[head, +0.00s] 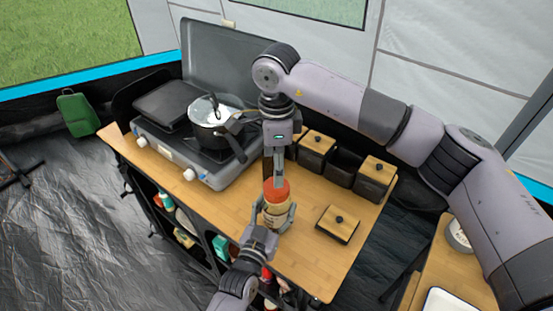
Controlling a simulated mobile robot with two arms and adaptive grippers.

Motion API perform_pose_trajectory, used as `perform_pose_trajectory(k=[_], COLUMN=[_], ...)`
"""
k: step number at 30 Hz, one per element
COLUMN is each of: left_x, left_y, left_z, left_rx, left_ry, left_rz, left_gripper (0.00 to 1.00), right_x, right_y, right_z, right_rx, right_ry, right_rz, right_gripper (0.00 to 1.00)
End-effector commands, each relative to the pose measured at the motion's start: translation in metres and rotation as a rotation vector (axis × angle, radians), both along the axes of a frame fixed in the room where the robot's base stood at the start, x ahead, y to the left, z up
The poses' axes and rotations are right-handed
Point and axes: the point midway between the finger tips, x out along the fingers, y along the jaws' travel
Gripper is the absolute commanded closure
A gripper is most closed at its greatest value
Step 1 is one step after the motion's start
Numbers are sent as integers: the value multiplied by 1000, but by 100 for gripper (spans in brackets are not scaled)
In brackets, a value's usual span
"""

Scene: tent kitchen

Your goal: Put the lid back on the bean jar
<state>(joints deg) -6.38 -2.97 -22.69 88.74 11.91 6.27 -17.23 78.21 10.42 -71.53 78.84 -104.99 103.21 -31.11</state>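The jar (272,216) has a pale label and stands upright near the table's front edge. Its orange-red lid (270,189) is at the jar's top; whether it is seated or slightly above cannot be told. My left gripper (276,218) comes from below with its fingers on both sides of the jar, shut on it. My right gripper (279,181) points straight down from above, a finger overlapping the lid's front. Its other finger is hidden, so its grip cannot be told.
Behind are black canisters (374,181), the middle one open. A camping stove (205,173) with a lidded pot (206,122) stands at left. Free wood lies right of the jar.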

Motion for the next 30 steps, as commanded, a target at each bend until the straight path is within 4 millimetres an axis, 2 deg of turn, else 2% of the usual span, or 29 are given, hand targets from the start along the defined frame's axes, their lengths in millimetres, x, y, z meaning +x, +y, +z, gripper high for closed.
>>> perform_pose_trajectory(k=[6,12,18,30], left_x=[0,0,0,0], left_y=[0,0,0,0], left_z=[-1,-1,-1,-1], left_rx=[2,2,1,1], left_ry=[2,2,1,1], left_rz=[0,0,0,0], left_gripper=[100,100,100,100], right_x=[1,1,0,0], right_y=[0,-1,-1,-1], right_z=[3,5,6,3], right_rx=[-1,-2,-1,-1], right_ry=[-2,0,0,1], right_rz=[437,720,834,841], right_gripper=[32,32,32,32])
